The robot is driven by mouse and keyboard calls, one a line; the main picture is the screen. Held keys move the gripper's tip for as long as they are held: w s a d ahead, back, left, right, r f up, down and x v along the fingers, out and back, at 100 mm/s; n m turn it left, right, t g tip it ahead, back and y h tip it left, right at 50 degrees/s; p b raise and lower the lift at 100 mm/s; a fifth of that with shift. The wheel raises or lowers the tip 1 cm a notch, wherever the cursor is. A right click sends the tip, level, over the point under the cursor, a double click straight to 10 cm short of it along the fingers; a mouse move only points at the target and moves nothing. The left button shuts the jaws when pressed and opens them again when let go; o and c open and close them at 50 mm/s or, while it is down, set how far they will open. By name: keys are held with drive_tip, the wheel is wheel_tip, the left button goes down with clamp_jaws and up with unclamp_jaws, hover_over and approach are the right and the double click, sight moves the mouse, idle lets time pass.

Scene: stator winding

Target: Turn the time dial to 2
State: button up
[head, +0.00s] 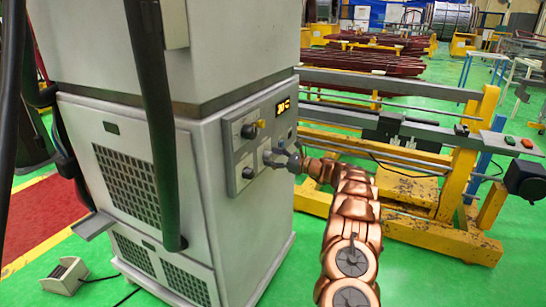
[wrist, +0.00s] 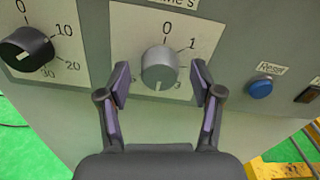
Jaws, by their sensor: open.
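The time dial (wrist: 160,66) is a round grey knob on a white plate in the wrist view. A "0" stands above it and a "1" at its upper right; lower numerals are partly hidden by my fingers. A pale mark on the knob points down, toward my gripper. My gripper (wrist: 161,80) is open, one finger on each side of the dial, with a gap visible on both sides. In the head view my gripper (head: 272,158) is at the front panel of the grey cabinet (head: 225,165) and hides the time dial.
A black dial (wrist: 27,49) marked 0 to 30 is left of the time dial. A blue Reset button (wrist: 261,88) and a dark switch (wrist: 308,95) are to the right. A yellow frame (head: 455,160) stands right of the cabinet.

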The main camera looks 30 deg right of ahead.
drive_tip(key=c, duration=1.1)
drive_tip(key=shift+c, duration=0.2)
drive_tip(key=shift+f+n+b, duration=0.15)
drive_tip(key=shift+n+b, duration=0.15)
drive_tip(key=shift+b, duration=0.4)
drive_tip(key=n+b, duration=0.1)
drive_tip(key=b, duration=0.1)
drive_tip(key=n+b, duration=0.1)
drive_tip(key=b, duration=0.1)
drive_tip(key=n+b, duration=0.1)
drive_tip(key=b, duration=0.1)
drive_tip(key=shift+a+f+n, duration=0.15)
drive_tip(key=shift+f+n, duration=0.1)
drive_tip(key=shift+n, duration=0.05)
drive_tip(key=n+b, duration=0.3)
drive_tip(key=b, duration=0.1)
drive_tip(key=shift+n+b, duration=0.3)
drive_tip(key=shift+b, duration=0.1)
drive_tip(key=n+b, duration=0.4)
drive_tip(key=shift+n+b, duration=0.3)
drive_tip(key=shift+b, duration=0.05)
drive_tip(key=n+b, duration=0.3)
drive_tip(key=n, duration=0.2)
drive_tip(key=shift+r, duration=0.15)
drive_tip(key=shift+n+b, duration=0.3)
